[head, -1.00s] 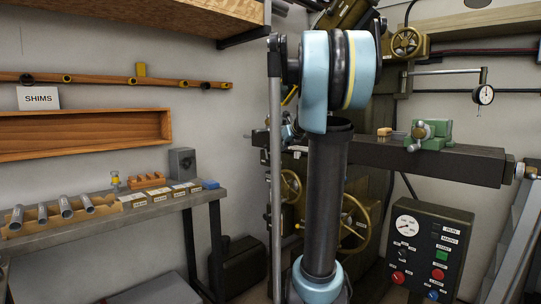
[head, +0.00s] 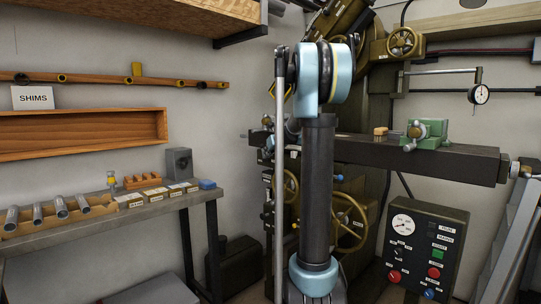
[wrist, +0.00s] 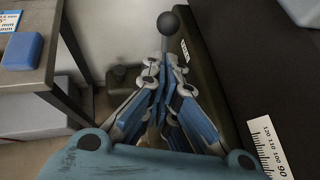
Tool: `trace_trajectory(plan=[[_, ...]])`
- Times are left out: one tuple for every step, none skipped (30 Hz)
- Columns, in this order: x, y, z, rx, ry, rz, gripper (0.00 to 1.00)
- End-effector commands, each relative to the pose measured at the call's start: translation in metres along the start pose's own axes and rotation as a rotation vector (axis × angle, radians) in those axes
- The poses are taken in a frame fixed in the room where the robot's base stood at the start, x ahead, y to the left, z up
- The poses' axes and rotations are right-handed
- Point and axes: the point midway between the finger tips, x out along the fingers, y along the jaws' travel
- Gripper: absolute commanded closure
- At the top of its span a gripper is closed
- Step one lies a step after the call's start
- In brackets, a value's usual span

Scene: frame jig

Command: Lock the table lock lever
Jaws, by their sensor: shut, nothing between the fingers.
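A lever with a dark round knob (wrist: 168,24) on a grey rod shows at the top middle of the wrist view, beside the dark machine table (wrist: 232,60). A small label plate (wrist: 184,48) is on the table's side next to it; its text is too small to read. My gripper (wrist: 166,78) is shut and empty, its blue fingers pointing toward the lever. The rod's lower end is hidden at the fingertips, and I cannot tell whether they touch it. In the head view the table (head: 440,163) runs to the right behind my arm, which hides my gripper.
A bench (head: 155,205) with tubes and small boxes stands at the left; its blue block (wrist: 22,51) shows in the wrist view. A large handwheel (head: 348,218) is behind my arm. A control box (head: 428,250) stands at the lower right. A green vise (head: 430,135) sits on the table.

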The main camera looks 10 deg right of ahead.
Motion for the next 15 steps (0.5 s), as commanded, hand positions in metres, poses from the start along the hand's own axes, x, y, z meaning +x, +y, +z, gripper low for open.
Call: trace_trajectory(plan=[[0.005,0.000,0.003,-0.001,0.000,0.000,1.00],[0.007,0.000,0.004,-0.001,0.000,0.000,1.00],[0.009,0.000,0.005,-0.001,0.001,0.000,1.00],[0.010,0.000,0.006,-0.001,0.001,0.000,1.00],[0.012,0.000,0.006,-0.001,0.001,0.000,1.00],[0.013,0.000,0.007,-0.001,0.001,0.000,1.00],[0.013,0.000,0.007,-0.001,0.001,0.000,1.00],[0.014,0.000,0.008,-0.001,0.001,0.000,1.00],[0.015,0.000,0.008,-0.001,0.001,0.000,1.00],[0.015,0.000,0.008,-0.001,0.001,0.000,1.00],[0.015,0.000,0.008,-0.001,0.001,0.000,1.00],[0.015,0.000,0.008,-0.001,0.001,0.000,1.00],[0.015,0.000,0.008,-0.001,0.001,0.000,1.00],[0.015,0.000,0.008,0.000,0.001,0.000,1.00],[0.015,0.000,0.008,0.000,0.001,0.000,1.00]])
